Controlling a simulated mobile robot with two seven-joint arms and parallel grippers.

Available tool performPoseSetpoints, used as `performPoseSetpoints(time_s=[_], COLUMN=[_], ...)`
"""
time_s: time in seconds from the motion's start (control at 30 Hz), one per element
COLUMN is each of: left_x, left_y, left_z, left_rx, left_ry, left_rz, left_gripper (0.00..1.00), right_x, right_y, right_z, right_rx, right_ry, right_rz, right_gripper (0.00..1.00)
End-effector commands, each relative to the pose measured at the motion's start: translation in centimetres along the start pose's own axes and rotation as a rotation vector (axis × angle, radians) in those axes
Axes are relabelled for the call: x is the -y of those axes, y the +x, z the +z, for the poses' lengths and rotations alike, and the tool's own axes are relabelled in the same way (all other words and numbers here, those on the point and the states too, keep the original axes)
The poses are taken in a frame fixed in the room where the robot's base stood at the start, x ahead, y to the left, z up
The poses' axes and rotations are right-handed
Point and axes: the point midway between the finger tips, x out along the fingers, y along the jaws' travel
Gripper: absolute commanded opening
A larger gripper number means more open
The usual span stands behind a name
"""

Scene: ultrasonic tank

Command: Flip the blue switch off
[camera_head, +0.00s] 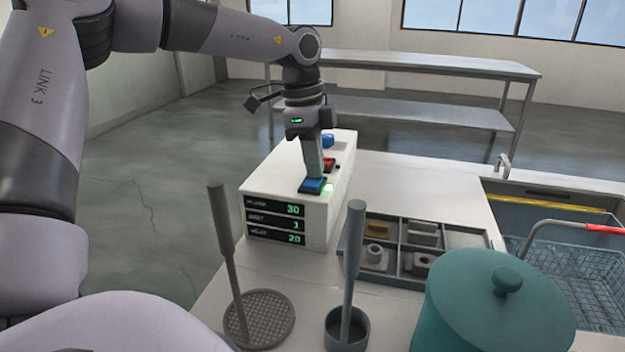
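The blue switch (312,187) is on the top of a white control box, near its front edge. A green glow shows just to its right. My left gripper (314,176) comes down from above, fingers pointing down, with its tips at the switch. The fingers look closed together, with nothing visible between them. They cover the back part of the switch, and I cannot tell whether they touch it or which way it is tilted. My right gripper is not in view.
The control box (257,191) also carries a red switch (329,165) and a blue knob (327,141). In front stand a mesh-based tool (259,318), a cup-ended tool (355,240) and a teal lidded pot (498,312). A parts tray (400,247) and a basket (572,262) are to the right.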

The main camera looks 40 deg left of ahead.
Motion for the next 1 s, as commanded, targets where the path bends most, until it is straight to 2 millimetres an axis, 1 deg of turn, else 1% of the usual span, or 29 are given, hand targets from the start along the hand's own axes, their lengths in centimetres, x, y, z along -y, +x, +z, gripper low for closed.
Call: performPoseSetpoints(time_s=[0.13,0.27,1.0], left_x=[0.0,0.0,0.0], left_y=[0.0,-0.7,-6.6], left_z=[0.0,-0.1,-1.0], left_rx=[0.001,0.001,0.000], left_ry=[0.000,0.000,0.000], left_rz=[0.002,0.001,0.000], left_gripper=[0.00,0.00,0.00], right_x=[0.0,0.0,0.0], right_y=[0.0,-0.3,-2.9], right_z=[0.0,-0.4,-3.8], right_rx=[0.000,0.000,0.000], right_ry=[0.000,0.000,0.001], right_rz=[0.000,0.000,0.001], right_gripper=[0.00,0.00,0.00])
